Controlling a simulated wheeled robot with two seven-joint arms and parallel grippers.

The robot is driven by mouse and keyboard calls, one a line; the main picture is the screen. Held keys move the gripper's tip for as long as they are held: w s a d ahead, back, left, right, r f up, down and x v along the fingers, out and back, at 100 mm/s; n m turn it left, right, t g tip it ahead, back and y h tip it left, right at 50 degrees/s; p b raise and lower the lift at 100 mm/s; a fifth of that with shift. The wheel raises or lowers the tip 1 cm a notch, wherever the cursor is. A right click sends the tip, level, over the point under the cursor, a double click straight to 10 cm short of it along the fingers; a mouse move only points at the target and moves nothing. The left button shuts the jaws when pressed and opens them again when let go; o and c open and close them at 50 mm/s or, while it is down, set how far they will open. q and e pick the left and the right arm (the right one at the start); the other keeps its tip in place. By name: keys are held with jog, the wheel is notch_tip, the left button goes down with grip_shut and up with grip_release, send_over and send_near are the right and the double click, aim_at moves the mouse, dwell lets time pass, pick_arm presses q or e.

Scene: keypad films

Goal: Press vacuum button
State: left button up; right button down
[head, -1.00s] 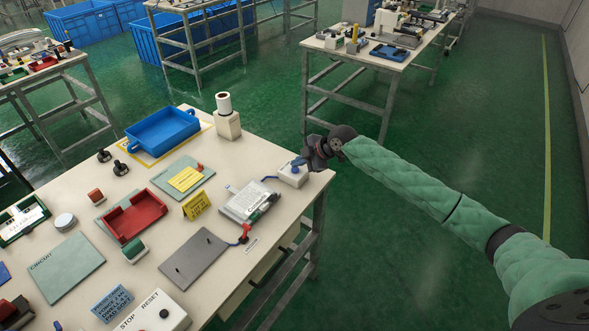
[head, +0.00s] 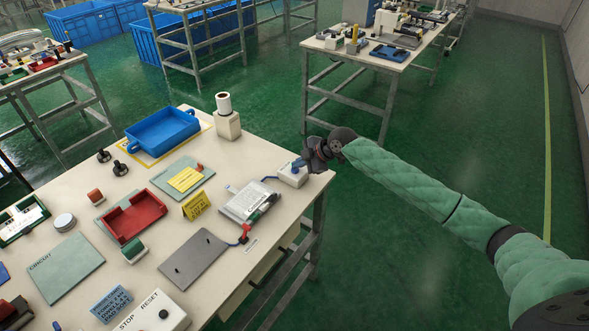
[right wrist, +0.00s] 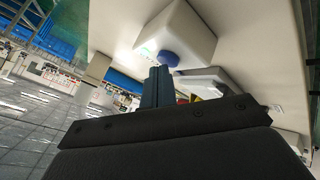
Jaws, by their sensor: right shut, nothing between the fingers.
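The vacuum button is a blue round button on a white box (head: 293,174) at the right edge of the table. In the right wrist view the white box (right wrist: 176,30) shows with the blue button (right wrist: 169,57) on its face. My right gripper (head: 300,163) is at the button, its fingers shut and empty. In the right wrist view the shut blue fingertips (right wrist: 159,72) overlap the button's near edge. I cannot tell whether they touch it or press it down. My left gripper is not in view.
A clipboard-like pad (head: 243,201) and a grey plate (head: 195,258) lie left of the box. A white cylinder on a block (head: 228,125) stands behind it. A blue tray (head: 163,131) and a red tray (head: 133,217) are farther left. Open floor lies right of the table.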

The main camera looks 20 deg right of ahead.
aim_at(299, 171)
jog(key=shift+r, duration=0.4)
jog(key=shift+r+p, duration=1.75)
jog(key=shift+r, duration=1.2)
